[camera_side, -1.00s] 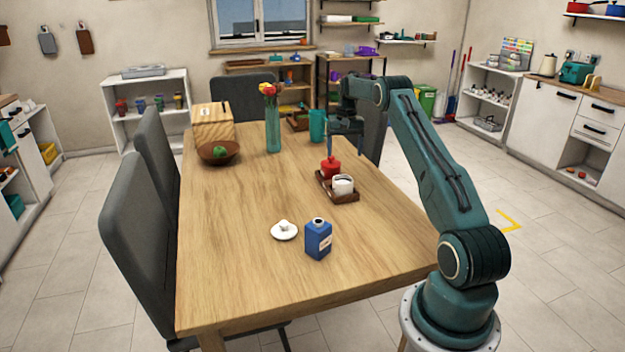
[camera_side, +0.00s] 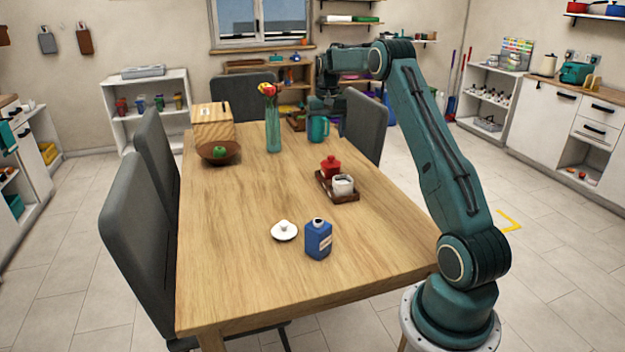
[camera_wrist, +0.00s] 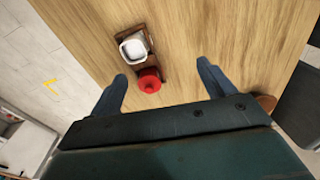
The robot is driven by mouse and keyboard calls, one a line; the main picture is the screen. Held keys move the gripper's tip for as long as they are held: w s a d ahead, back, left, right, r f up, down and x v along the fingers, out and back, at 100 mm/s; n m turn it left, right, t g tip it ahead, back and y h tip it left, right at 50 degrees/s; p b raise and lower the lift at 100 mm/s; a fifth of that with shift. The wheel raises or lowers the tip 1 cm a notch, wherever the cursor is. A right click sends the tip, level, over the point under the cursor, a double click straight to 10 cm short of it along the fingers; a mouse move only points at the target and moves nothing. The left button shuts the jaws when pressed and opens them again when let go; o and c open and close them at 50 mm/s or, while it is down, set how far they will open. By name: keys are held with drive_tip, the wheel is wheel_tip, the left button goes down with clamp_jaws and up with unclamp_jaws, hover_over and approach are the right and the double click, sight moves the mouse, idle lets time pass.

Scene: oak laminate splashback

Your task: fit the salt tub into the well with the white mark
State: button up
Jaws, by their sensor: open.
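A dark brown tray (camera_side: 348,198) lies on the table with a white open tub (camera_side: 343,184) at its near end and a red knobbed pot (camera_side: 331,167) at its far end. The wrist view shows the white tub (camera_wrist: 134,48) and red pot (camera_wrist: 149,82) side by side. No readable label tells which is the salt tub. The white mark is not visible; the pots cover much of the tray. My gripper (camera_wrist: 161,71) is open and empty, raised clear of the tray. In the side view it is at the far end of the table.
The table's left middle is clear.

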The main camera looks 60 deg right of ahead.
drive_tip(key=s+a+r+n+t, duration=0.1)
drive_tip(key=s+a+r+n, duration=0.1)
drive_tip(key=a+r, duration=0.5)
drive_tip(key=s+a+r+n+t, duration=0.1)
drive_tip(key=s+a+r, duration=0.15)
drive_tip(key=a, duration=0.85)
drive_tip(key=s+a+r+n, duration=0.2)
drive_tip(key=a+r, duration=0.4)
drive_tip(key=a, duration=0.3)
drive_tip(key=s+a+f+n+t, duration=0.1)
drive_tip(key=s+a+f+n, duration=0.1)
drive_tip(key=s+a, duration=0.5)
drive_tip(key=s+a+f+n+t, duration=0.2)
drive_tip(key=s+a, duration=0.6)
drive_tip(key=s, duration=0.4)
drive_tip(key=shift+s+f+n+y, duration=0.2)
drive_tip(key=shift+f+n+y, duration=0.1)
drive_tip(key=shift+f+n, duration=0.15)
